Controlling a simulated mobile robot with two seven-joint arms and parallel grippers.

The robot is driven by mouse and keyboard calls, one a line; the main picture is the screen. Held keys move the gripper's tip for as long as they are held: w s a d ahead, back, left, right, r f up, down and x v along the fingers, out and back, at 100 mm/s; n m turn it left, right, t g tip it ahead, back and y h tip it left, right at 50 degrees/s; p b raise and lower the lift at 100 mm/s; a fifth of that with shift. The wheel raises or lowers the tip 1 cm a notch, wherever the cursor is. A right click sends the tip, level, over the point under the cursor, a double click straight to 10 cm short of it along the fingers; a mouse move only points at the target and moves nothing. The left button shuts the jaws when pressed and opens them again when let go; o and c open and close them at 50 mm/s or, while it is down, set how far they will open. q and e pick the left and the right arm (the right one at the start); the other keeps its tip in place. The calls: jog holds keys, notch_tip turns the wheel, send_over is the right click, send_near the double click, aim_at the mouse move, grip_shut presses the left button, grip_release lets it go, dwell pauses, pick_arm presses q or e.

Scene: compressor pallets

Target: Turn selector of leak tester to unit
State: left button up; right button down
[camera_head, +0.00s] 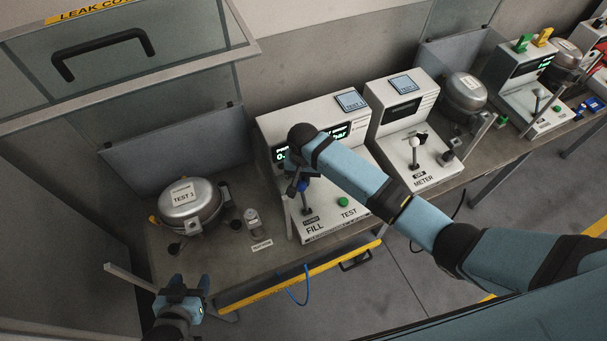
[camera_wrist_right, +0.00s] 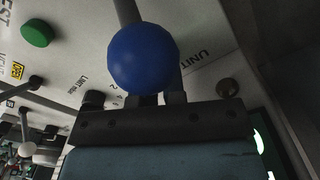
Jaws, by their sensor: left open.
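The leak tester (camera_head: 275,135) is the white console with a green-lit display in the middle of the bench. My right gripper (camera_head: 295,181) is over its sloping panel, at a lever with a blue ball knob (camera_head: 303,185). In the right wrist view the blue ball (camera_wrist_right: 142,57) fills the space before the fingers (camera_wrist_right: 157,99); their gap is hidden. The selector itself cannot be made out; ball and gripper cover the panel between these labels. My left gripper (camera_head: 186,288) is open and empty near the bench's front left.
A silver compressor (camera_head: 189,203) marked TEST 1 stands left of the tester. The meter console (camera_head: 410,150) with its levers stands close on the right. A green button (camera_head: 343,202) is on the tester. A blue hose (camera_head: 300,290) hangs at the front edge.

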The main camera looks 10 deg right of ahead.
jog(key=shift+d+r+n, duration=0.1)
jog(key=shift+n, duration=2.2)
jog(key=c, duration=1.2)
grip_release()
notch_tip(320, 180, up, 14)
jog(key=b, duration=0.1)
jog(key=shift+c, duration=0.4)
